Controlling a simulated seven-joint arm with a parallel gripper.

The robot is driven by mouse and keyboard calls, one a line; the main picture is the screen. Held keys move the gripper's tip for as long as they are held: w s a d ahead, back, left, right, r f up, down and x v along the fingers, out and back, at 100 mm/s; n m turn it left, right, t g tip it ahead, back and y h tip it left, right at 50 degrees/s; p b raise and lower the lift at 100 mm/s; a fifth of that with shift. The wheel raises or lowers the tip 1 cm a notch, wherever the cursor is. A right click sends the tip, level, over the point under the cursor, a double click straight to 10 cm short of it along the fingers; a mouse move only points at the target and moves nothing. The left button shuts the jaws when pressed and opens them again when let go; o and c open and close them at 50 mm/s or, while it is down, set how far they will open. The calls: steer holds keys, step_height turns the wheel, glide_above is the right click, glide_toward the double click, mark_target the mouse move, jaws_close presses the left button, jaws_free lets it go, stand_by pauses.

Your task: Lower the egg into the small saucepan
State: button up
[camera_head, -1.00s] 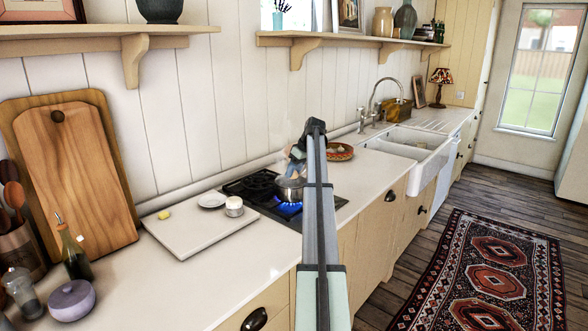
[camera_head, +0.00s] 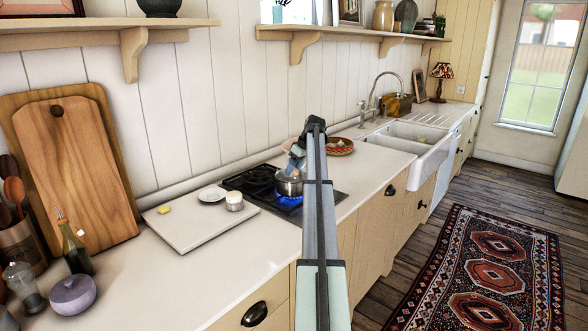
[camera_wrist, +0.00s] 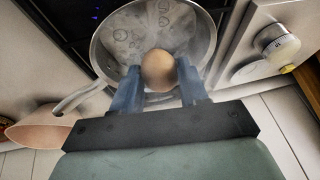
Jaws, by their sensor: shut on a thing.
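The brown egg (camera_wrist: 159,70) is held between the two blue fingers of my gripper (camera_wrist: 160,88) in the wrist view. The small saucepan (camera_wrist: 113,40) lies below it, a metal pan with bubbling water and some steam. The egg appears over the near part of the pan's opening; its exact height above the water is hard to tell. In the head view the saucepan (camera_head: 287,187) stands on the hob over a blue flame. My gripper (camera_head: 297,155) is above it, partly hidden by my arm, and the egg is not visible there.
A patterned bowl (camera_head: 339,147) stands behind the hob. The pan's handle (camera_wrist: 78,97) points left in the wrist view.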

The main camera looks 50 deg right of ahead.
steer(key=shift+f, duration=2.65)
stand_by(1.7)
steer(key=o, duration=0.8)
steer(key=v, duration=1.4)
